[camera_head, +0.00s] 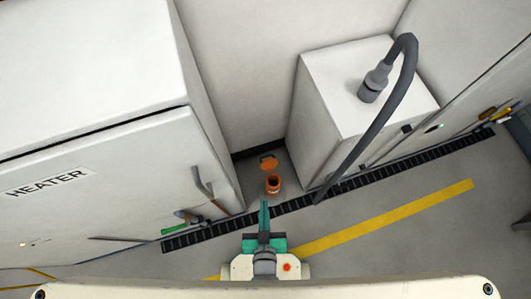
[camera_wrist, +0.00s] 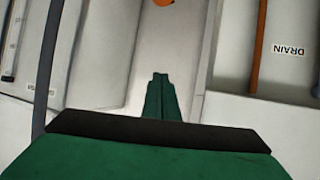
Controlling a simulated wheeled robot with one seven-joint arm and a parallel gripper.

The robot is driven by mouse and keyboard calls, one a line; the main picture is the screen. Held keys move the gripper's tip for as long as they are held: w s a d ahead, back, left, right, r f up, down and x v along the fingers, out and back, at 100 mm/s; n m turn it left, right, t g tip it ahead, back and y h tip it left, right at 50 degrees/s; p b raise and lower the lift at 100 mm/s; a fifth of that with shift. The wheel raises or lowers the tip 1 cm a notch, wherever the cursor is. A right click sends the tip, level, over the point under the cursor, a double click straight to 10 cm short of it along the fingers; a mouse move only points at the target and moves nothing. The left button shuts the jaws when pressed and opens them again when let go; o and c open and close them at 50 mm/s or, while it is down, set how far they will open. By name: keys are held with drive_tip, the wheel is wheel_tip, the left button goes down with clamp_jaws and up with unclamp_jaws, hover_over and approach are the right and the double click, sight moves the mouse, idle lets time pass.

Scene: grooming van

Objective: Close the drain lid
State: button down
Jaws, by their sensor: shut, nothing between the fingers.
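The orange drain (camera_head: 273,184) is a short upright pipe with a dark open mouth, standing on the floor in the gap between two white cabinets. Its orange lid (camera_head: 268,162) stands open at the far side, apart from the mouth. My gripper (camera_head: 264,203), with green fingers, is shut and empty, just in front of the drain on the near side. In the wrist view my shut fingers (camera_wrist: 160,76) point up the picture towards an orange part (camera_wrist: 163,2) cut off by the top edge. I cannot tell whether that part is lid or pipe.
The heater cabinet (camera_head: 70,120) stands at left, with a handle (camera_head: 203,185) near the gap. At right a white box (camera_head: 320,105) carries a grey hose (camera_head: 385,115) that arcs down to the floor. A dark floor grating (camera_head: 410,158) runs past. A DRAIN label (camera_wrist: 289,48) shows in the wrist view.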

drive_tip(key=w+f+g, duration=0.2)
drive_tip(key=w+f, duration=0.2)
drive_tip(key=f, duration=0.3)
drive_tip(key=w+f+g, duration=0.1)
drive_tip(key=w+f, duration=0.3)
drive_tip(key=f, duration=0.3)
drive_tip(key=n+g, duration=0.2)
drive_tip(key=g, duration=0.4)
hover_over(268, 161)
drive_tip(key=s+a, duration=0.2)
drive_tip(key=a, duration=0.1)
wheel_tip(268, 161, down, 10)
drive_tip(key=w+r+n+g, duration=0.1)
drive_tip(key=w+r+g, duration=0.25)
drive_tip(key=w, duration=0.35)
drive_tip(key=shift+f, duration=4.9)
drive_tip(key=s+d, duration=0.1)
drive_tip(key=s+r, duration=0.1)
drive_tip(key=s, duration=0.1)
drive_tip(key=shift+s+d+r+t, duration=0.1)
drive_tip(key=shift+d+t, duration=0.15)
drive_tip(key=shift+d, duration=0.15)
drive_tip(key=shift+s+a+r+t, duration=0.1)
drive_tip(key=shift+a+t, duration=0.05)
drive_tip(key=shift+t, duration=0.15)
